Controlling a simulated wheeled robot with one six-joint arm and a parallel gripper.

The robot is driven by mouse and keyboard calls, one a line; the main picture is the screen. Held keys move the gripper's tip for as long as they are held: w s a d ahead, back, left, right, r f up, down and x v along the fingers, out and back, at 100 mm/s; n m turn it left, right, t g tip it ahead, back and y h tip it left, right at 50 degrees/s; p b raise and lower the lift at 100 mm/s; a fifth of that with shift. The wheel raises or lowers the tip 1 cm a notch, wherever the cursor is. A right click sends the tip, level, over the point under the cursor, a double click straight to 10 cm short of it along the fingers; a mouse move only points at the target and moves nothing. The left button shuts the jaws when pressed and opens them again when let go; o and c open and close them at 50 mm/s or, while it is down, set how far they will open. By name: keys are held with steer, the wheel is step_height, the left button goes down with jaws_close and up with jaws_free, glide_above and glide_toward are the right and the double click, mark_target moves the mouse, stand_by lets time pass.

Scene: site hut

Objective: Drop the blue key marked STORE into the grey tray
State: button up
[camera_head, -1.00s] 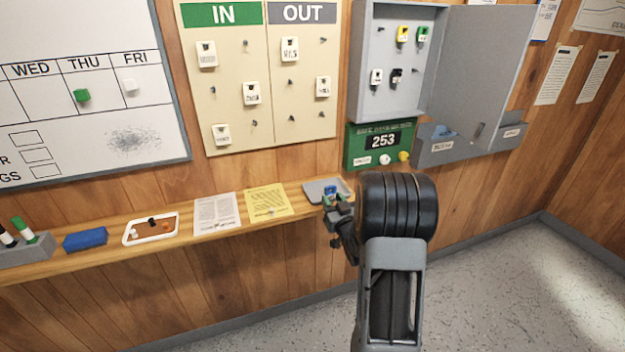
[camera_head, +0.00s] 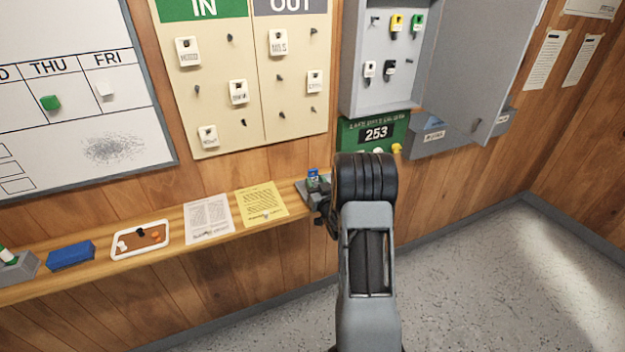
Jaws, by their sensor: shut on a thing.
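The blue key (camera_head: 312,174) is held in my gripper (camera_head: 315,186), which is shut on it, at the right part of the shelf. Its marking is too small to read. The grey tray (camera_head: 301,189) lies on the shelf there, mostly hidden behind my gripper and arm. In this view the key shows over the tray's back part. I cannot tell how high the key is above the tray or whether it touches it.
The wooden shelf (camera_head: 172,241) also bears a yellow sheet (camera_head: 261,202), a white sheet (camera_head: 208,219), a white-rimmed tray (camera_head: 140,242) and a blue block (camera_head: 71,256). An open key cabinet (camera_head: 385,95) and a green counter box (camera_head: 372,133) are on the wall above.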

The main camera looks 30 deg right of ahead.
steer(key=shift+s+a+r, duration=0.1)
steer(key=shift+s+r, duration=0.05)
steer(key=shift+r, duration=0.05)
steer(key=shift+a, duration=0.15)
steer(key=shift+w+f, duration=0.15)
steer(key=shift+w, duration=0.05)
steer(key=shift+s+f+b, duration=0.1)
steer(key=shift+f+b, duration=0.05)
steer(key=shift+b, duration=0.3)
